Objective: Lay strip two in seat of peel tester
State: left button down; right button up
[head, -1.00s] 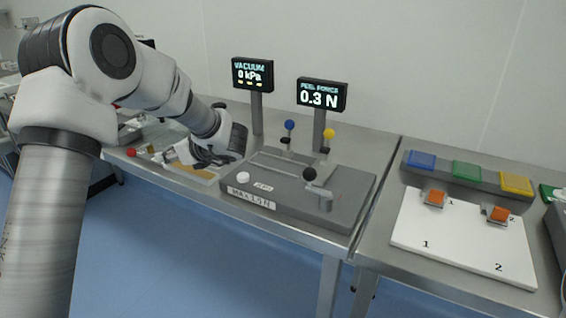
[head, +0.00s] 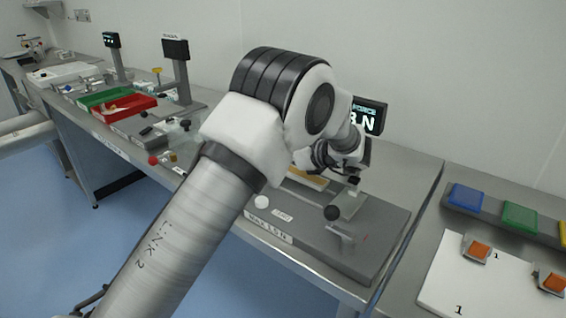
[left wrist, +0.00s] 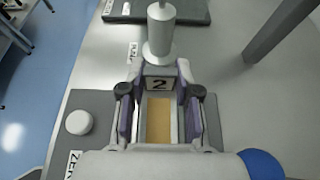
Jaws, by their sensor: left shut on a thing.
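The peel tester (head: 375,238) is a grey block with a white button (head: 261,202) and a black ball knob (head: 332,213). My left gripper (head: 340,165) is over its far part. In the left wrist view my left gripper (left wrist: 160,92) is shut on strip two (left wrist: 158,122), a tan strip with a pale end marked 2, held between purple pads. The strip also shows in the head view (head: 308,181). The tester's seat is mostly hidden under the gripper and strip. I cannot tell whether the strip touches it. My right gripper is not in view.
A grey post (left wrist: 160,35) stands just ahead of the gripper in the left wrist view. A blue ball knob (left wrist: 262,165) is close at lower right. The force display (head: 370,115) is partly hidden behind my arm. A white board (head: 475,280) lies at right.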

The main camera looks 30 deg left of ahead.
aim_at(290, 169)
pick_arm(q)
jog(key=shift+d+f, duration=0.2)
jog(key=shift+d, duration=0.05)
notch_tip(290, 169, down, 3)
jog(key=shift+r+p, duration=0.2)
jog(key=shift+p, duration=0.2)
jog(key=shift+w+f, duration=0.1)
jog(key=shift+f, duration=0.25)
jog(key=shift+b, duration=0.3)
jog(key=c, duration=0.8)
grip_release()
